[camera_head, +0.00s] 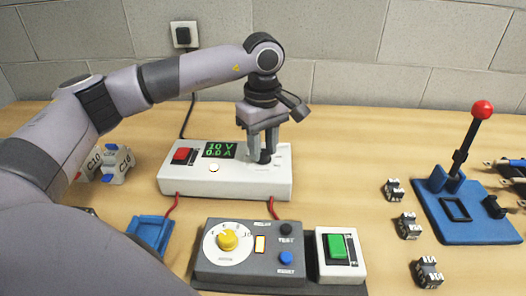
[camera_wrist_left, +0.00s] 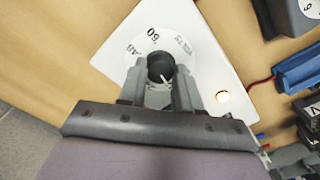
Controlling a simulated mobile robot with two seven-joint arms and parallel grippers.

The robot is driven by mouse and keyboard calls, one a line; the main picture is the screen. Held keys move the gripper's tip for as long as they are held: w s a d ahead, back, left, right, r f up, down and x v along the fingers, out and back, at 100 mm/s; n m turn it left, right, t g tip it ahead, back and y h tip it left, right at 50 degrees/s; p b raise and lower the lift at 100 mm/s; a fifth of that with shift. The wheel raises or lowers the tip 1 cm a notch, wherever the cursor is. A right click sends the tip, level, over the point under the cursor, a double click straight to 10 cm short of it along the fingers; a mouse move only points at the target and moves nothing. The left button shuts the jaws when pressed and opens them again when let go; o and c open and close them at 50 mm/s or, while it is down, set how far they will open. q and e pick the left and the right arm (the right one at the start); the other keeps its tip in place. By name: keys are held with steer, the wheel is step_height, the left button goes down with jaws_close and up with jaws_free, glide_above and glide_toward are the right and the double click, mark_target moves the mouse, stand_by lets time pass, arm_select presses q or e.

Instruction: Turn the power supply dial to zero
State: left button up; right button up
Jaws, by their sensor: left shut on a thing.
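The white power supply (camera_head: 225,183) stands on the table in the head view, its display (camera_head: 219,150) reading 10 V and 0.0 A. A red switch (camera_head: 183,156) and a small lit round button (camera_head: 214,168) are on its top. Its black dial (camera_head: 265,157) is at the right end, and it also shows in the left wrist view (camera_wrist_left: 160,67) with a white pointer line and a printed scale around it. My left gripper (camera_head: 263,150) points down and is shut on the dial, one finger on each side. My right gripper is not in view.
A grey control box (camera_head: 250,262) with a yellow knob and a green switch box (camera_head: 341,258) stand in front. A blue lever press (camera_head: 470,215) with a red ball handle and several small dark parts (camera_head: 408,225) are at the right. Blue tray (camera_head: 150,232) at left.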

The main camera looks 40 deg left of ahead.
mark_target(263, 152)
arm_select(q)
steer(key=n, duration=0.3)
steer(key=n+p, duration=0.1)
steer(key=n, duration=0.3)
steer(key=shift+n, duration=0.3)
steer(key=o, duration=1.6)
steer(key=shift+r, duration=0.1)
steer(key=shift+r+p, duration=2.5)
steer(key=shift+r, duration=1)
steer(key=shift+f, duration=0.1)
